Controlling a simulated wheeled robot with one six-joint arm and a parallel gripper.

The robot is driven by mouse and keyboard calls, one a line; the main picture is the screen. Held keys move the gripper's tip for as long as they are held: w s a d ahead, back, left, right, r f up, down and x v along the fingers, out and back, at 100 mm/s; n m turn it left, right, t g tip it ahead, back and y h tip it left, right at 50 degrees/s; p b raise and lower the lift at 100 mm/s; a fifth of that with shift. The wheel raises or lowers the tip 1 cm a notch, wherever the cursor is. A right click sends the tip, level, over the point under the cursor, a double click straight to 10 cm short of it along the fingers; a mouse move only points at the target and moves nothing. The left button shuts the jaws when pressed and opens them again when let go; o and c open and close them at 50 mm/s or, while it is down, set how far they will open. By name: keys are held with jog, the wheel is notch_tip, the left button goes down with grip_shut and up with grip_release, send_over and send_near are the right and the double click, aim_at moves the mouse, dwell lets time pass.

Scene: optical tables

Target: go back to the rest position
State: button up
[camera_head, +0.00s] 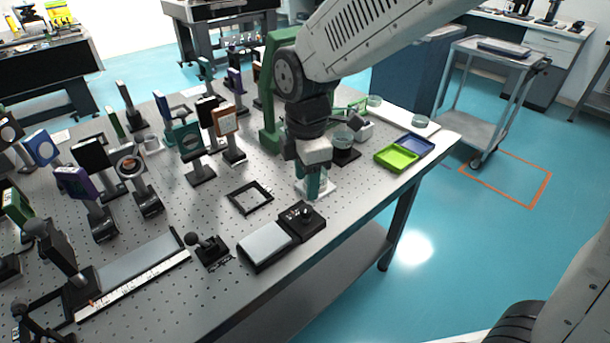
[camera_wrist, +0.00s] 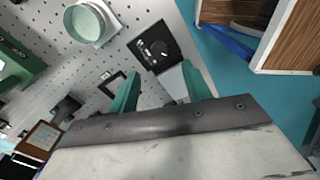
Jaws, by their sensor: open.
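My gripper (camera_head: 313,187) hangs pointing down over the right part of the perforated optical table (camera_head: 215,255). In the wrist view its two teal fingers (camera_wrist: 160,88) stand apart with nothing between them. In the head view the fingers overlap a small white square base (camera_head: 327,188) and partly hide it. The wrist view shows a round pale dish on a white square base (camera_wrist: 90,22), clear of the fingers. The gap between fingertips and tabletop is hard to judge.
A black box with a knob (camera_head: 302,217) and a silver-topped plate (camera_head: 265,244) stand near the front edge. A black square frame (camera_head: 249,197) lies to the left. A green tray (camera_head: 396,157) and blue tray (camera_head: 417,143) lie right. Several optic mounts crowd the left; a green upright stands behind.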

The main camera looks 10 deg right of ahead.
jog(key=shift+s+d+m, duration=0.1)
jog(key=shift+s+m, duration=0.1)
jog(key=shift+m, duration=0.5)
jog(key=s+d+r+m, duration=0.4)
jog(key=s+d+m, duration=0.5)
jog(key=d, duration=0.1)
jog(key=s+d+r+m+t, duration=0.1)
jog(key=s+d+r+m, duration=0.4)
jog(key=s+d+m, duration=0.4)
jog(key=shift+s+d+m, duration=0.35)
jog(key=shift+d+m, duration=0.25)
jog(key=shift+m, duration=0.1)
jog(key=shift+r, duration=0.1)
